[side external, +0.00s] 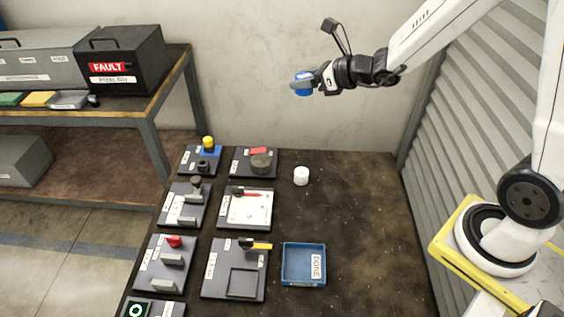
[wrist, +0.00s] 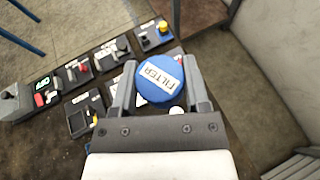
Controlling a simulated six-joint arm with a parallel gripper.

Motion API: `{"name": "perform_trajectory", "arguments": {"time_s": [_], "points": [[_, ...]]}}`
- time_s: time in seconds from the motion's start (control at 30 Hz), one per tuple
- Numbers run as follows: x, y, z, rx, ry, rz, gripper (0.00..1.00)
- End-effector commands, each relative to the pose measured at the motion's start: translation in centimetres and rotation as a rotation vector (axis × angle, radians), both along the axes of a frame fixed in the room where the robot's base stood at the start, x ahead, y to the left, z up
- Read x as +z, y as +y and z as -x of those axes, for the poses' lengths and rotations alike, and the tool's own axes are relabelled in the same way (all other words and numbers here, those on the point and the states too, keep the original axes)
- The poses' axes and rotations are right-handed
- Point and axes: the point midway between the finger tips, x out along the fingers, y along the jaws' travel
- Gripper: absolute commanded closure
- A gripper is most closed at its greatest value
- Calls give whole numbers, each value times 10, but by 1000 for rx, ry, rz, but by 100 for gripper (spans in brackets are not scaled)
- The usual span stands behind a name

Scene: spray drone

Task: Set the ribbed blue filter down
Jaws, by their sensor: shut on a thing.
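The blue filter (side external: 303,84) is held in my gripper (side external: 306,82), high above the far end of the dark table. In the wrist view the filter (wrist: 159,80) is a round blue disc with a white label reading FILTER, set between both fingers of my gripper (wrist: 160,88). My gripper is shut on it. Its ribbed side is too small or hidden to make out. The table (side external: 350,220) lies well below, with nothing touching the filter but the fingers.
A small white cylinder (side external: 301,176) stands on the table. A blue tray (side external: 304,282) labelled DONE sits nearer. Several dark fixture plates with knobs and parts fill the table's left half; the right half is bare. A workbench (side external: 165,95) with a FAULT box (side external: 120,62) stands left.

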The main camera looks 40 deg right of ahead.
Motion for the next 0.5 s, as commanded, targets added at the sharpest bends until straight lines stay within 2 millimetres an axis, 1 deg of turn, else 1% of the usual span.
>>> {"name": "perform_trajectory", "arguments": {"time_s": [0.03,0.2,0.5], "points": [[5,-1,2,-21,-3,1,100],[14,-4,5,-76,-2,0,100],[16,-5,6,-90,1,1,100]]}}
